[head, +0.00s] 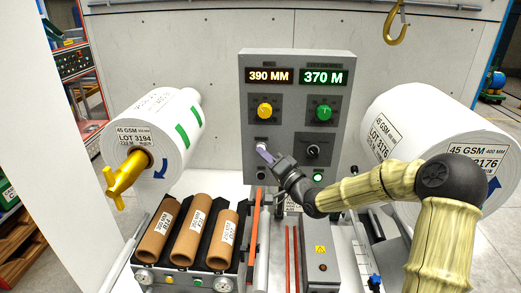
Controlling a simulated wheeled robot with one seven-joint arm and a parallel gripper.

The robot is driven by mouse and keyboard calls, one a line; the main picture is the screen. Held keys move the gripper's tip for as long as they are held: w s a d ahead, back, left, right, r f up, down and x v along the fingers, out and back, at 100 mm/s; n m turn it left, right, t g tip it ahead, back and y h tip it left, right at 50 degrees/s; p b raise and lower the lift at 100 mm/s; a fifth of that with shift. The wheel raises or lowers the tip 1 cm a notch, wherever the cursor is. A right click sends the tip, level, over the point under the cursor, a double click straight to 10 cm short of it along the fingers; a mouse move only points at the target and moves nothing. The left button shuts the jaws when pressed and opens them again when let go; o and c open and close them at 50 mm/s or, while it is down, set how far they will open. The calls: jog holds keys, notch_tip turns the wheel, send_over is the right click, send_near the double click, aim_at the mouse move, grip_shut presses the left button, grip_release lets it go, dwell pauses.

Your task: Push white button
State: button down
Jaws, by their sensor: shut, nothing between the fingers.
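A grey control panel (297,75) stands upright in the middle. A small pale button (262,141), which looks white, is on its lower left part, partly behind my gripper. My gripper (264,151) is shut and empty, its tip at the panel just below and in front of this button. I cannot tell whether the tip touches it.
The panel also has a yellow knob (264,111), a green knob (324,112), a black knob (313,151) and a green button (318,177). Paper rolls (160,133) (440,125) flank it. Brown cores (191,238) lie below left. A yellow hook (395,25) hangs above right.

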jog(key=shift+w+d, duration=0.1)
jog(key=shift+w, duration=0.1)
jog(key=shift+s, duration=0.5)
dwell(0.3)
jog(key=s+b, duration=0.1)
jog(key=s, duration=0.5)
dwell(0.4)
jog(key=shift+a, duration=0.2)
dwell(1.7)
